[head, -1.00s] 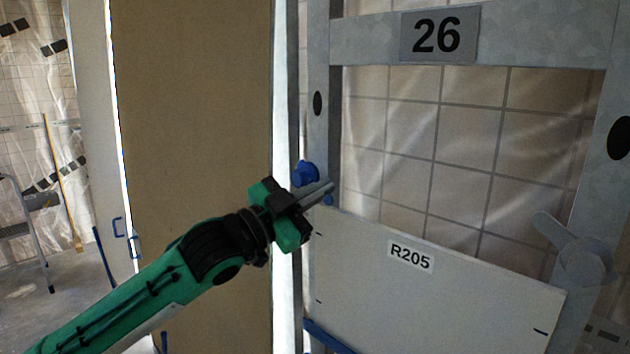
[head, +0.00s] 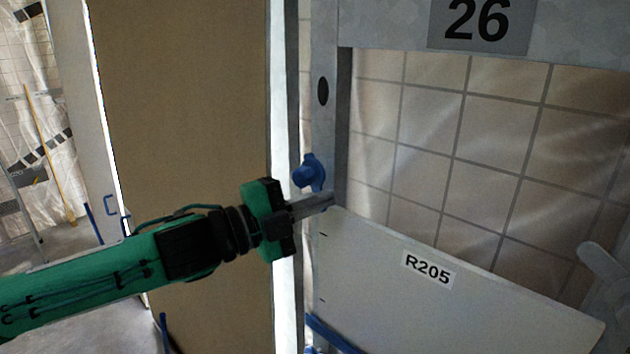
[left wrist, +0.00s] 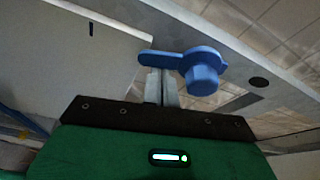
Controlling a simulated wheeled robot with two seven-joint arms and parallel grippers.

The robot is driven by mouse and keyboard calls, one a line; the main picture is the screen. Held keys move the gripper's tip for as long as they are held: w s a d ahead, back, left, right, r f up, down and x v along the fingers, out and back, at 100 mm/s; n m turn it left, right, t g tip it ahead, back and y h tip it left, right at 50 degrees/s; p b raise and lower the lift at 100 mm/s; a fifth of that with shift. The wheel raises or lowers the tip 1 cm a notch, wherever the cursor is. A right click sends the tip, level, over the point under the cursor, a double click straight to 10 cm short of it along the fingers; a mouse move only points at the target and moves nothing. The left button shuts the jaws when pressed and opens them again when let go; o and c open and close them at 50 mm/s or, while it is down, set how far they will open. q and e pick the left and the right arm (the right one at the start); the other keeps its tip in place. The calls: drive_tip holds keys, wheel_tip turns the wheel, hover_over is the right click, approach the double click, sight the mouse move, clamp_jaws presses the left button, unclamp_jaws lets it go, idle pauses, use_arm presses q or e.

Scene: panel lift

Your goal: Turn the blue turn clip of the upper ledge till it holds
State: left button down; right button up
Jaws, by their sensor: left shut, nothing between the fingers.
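The blue turn clip (head: 311,173) sits on the left upright of the metal frame. In the left wrist view, its round knob (left wrist: 204,77) is on the frame and its lever (left wrist: 160,58) points left to the corner of the white panel (left wrist: 75,48). Whether the lever laps over the panel is unclear. The panel marked R205 (head: 400,285) stands in the frame below the clip. My left gripper (head: 328,200) is shut and empty, its fingertips just under the lever; whether they touch it is unclear. My right gripper is not in view.
The frame carries a 26 plate (head: 480,22) at the top. A grey turn clip (head: 602,262) is at the right edge. A blue ledge (head: 332,336) lies under the panel. A tall brown board (head: 185,120) stands left of the frame, behind my arm.

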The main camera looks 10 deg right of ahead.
use_arm(q)
drive_tip(key=shift+w+a+f+m+y+p, duration=0.25)
drive_tip(key=shift+w+a+m+y+p, duration=0.05)
drive_tip(key=shift+m+p, duration=0.7)
drive_tip(key=shift+w, duration=0.15)
